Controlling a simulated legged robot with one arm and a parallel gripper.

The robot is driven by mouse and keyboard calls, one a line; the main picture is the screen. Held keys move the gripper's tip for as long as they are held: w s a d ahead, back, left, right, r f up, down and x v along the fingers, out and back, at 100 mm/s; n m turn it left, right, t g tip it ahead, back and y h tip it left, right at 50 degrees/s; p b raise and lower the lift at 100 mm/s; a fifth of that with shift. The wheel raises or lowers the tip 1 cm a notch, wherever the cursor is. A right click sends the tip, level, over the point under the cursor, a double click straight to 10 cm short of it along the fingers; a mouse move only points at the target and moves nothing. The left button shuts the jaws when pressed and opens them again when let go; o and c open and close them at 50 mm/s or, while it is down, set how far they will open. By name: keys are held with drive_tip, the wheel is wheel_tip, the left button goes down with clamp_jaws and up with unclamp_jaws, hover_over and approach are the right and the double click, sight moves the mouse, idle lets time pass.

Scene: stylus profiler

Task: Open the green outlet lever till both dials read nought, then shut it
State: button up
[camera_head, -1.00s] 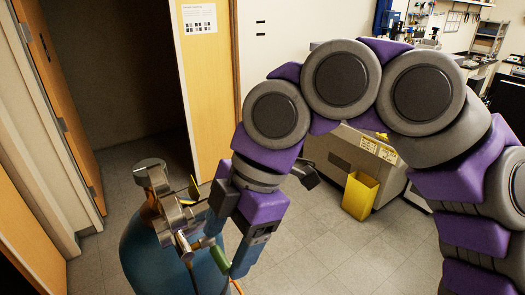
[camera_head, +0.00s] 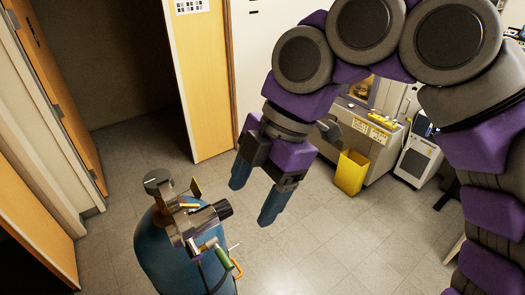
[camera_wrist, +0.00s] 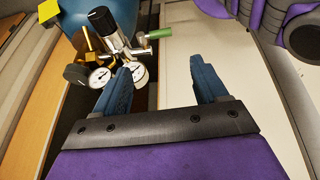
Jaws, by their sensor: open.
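A blue gas cylinder (camera_head: 158,245) stands on the floor with a metal regulator (camera_head: 200,222) on top. The green outlet lever (camera_head: 223,255) is at the regulator's near right side; it also shows in the wrist view (camera_wrist: 158,34), sticking out to the right. Two white-faced dials, one at the left (camera_wrist: 99,77) and one at the right (camera_wrist: 138,73), show in the wrist view; their needles are too small to read. A finger partly covers the right dial. My gripper (camera_head: 256,192) is open and empty, up and to the right of the regulator, apart from the lever.
A yellow bin (camera_head: 351,173) stands on the floor by a grey cabinet at the right. An orange-yellow door (camera_head: 205,90) and a dark doorway are behind. An orange hook-like part (camera_head: 237,268) is beside the cylinder. The floor right of the cylinder is clear.

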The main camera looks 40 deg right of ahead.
drive_tip(key=shift+p+v, duration=1.35)
drive_tip(key=shift+v, duration=0.25)
drive_tip(key=shift+a+m, duration=0.1)
drive_tip(key=shift+m, duration=0.2)
drive_tip(key=c, duration=0.3)
drive_tip(key=m, duration=0.1)
drive_tip(key=a+m, duration=0.1)
drive_tip(key=shift+w+r+m+h, duration=0.1)
drive_tip(key=shift+r+m+h, duration=0.15)
drive_tip(key=shift+m+h, duration=0.15)
drive_tip(key=shift+c, duration=1.3)
drive_tip(key=m+g+h, duration=0.1)
drive_tip(key=m+h, duration=0.3)
drive_tip(key=m, duration=1.1)
hover_over(228, 264)
wheel_tip(228, 264, down, 17)
drive_tip(key=shift+r+b, duration=0.25)
drive_tip(key=shift+b, duration=0.85)
clamp_jaws()
